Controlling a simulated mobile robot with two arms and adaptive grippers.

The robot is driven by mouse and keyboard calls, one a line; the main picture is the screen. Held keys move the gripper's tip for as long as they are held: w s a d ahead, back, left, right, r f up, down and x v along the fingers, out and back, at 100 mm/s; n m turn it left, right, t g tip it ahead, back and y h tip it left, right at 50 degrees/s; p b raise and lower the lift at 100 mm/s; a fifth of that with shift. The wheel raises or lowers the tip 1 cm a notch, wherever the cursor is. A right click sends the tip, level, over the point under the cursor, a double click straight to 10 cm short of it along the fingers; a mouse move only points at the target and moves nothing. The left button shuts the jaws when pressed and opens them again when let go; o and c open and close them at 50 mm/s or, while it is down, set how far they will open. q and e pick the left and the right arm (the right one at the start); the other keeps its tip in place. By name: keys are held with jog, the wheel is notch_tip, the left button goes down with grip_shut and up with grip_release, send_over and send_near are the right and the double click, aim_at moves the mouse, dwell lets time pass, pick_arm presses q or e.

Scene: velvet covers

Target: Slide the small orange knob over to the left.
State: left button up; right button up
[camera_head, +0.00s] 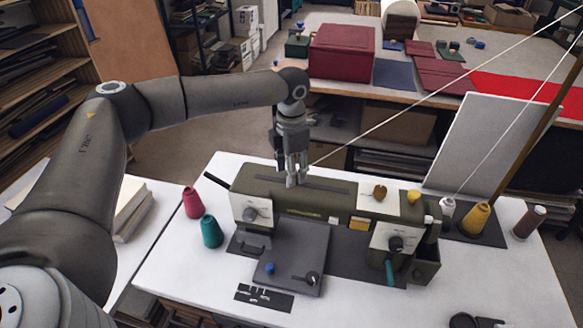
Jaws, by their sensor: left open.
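A dark olive machine (310,198) stands on the white table. A small orange-brown knob (380,193) sits on a white plate on its top, right of centre. A smaller yellow-orange piece (413,196) is just right of that plate. I cannot tell for sure which is the task's knob. My left gripper (291,178) is open and points down at the long dark slot (325,184) in the machine's top, well left of both pieces. Its fingers hide part of the slot, and I cannot tell whether they touch anything there. My right gripper is out of view.
A red spool (193,202) and a teal spool (211,231) stand left of the machine. A yellow cone (475,217) and a brown spool (528,221) stand to the right. White threads run diagonally above the machine. A grey panel (490,150) stands behind at right.

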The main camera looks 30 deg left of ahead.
pick_arm(q)
jog(key=shift+f, duration=0.75)
grip_shut()
